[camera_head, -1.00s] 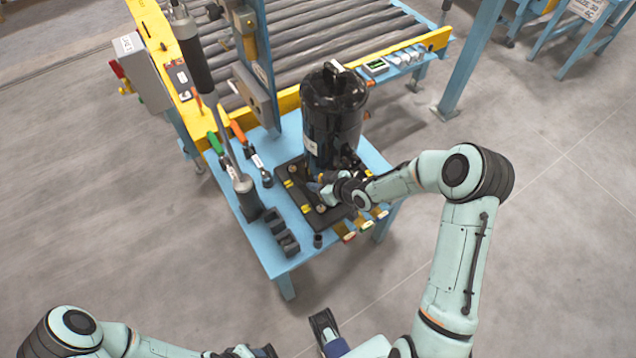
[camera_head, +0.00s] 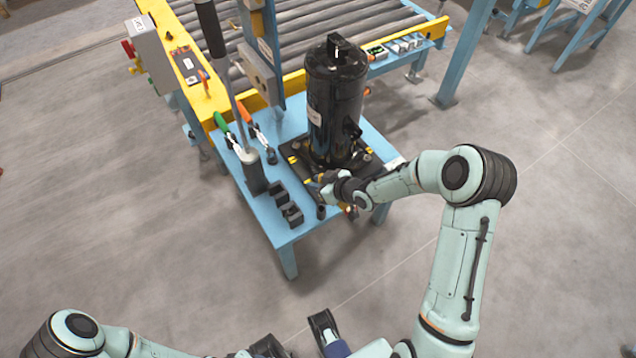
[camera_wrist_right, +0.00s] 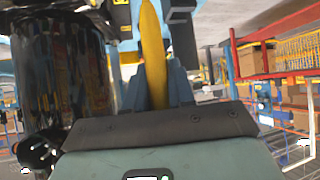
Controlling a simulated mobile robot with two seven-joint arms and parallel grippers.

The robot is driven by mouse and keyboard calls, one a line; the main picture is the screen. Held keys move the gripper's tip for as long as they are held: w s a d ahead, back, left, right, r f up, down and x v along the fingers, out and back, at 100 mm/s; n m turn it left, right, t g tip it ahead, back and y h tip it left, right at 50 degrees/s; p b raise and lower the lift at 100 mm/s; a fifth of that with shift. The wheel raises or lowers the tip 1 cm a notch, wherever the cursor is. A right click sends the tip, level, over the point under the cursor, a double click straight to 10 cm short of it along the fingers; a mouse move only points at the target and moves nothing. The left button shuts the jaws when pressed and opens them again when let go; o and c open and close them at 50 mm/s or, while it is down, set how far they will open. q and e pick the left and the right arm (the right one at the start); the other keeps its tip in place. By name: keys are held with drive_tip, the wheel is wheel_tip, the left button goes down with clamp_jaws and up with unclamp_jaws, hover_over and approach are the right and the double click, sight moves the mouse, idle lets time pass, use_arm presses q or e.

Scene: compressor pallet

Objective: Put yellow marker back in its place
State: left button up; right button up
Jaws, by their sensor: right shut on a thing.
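The yellow marker (camera_wrist_right: 153,50) stands between the blue fingers of my right gripper in the right wrist view. My right gripper (camera_head: 322,186) is shut on it, low over the front of the blue table (camera_head: 305,225), beside the black compressor (camera_head: 335,100). In the head view the marker is small and mostly hidden by the gripper. Coloured marker ends (camera_head: 350,210) at the table's front right edge are mostly hidden behind my right wrist.
A small black cup (camera_head: 321,212) and a black slotted block (camera_head: 292,212) stand on the table's front left. Green-handled (camera_head: 222,123) and orange-handled (camera_head: 244,112) tools stand behind. A tall grey column tool (camera_head: 252,172) rises there. A roller conveyor (camera_head: 290,40) lies behind.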

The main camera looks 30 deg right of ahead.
drive_tip(key=shift+f+b, duration=1.5)
drive_tip(key=shift+f, duration=0.5)
drive_tip(key=shift+f+b, duration=2.8)
drive_tip(key=shift+f, duration=1.15)
drive_tip(key=o, duration=1)
drive_tip(key=shift+r, duration=0.1)
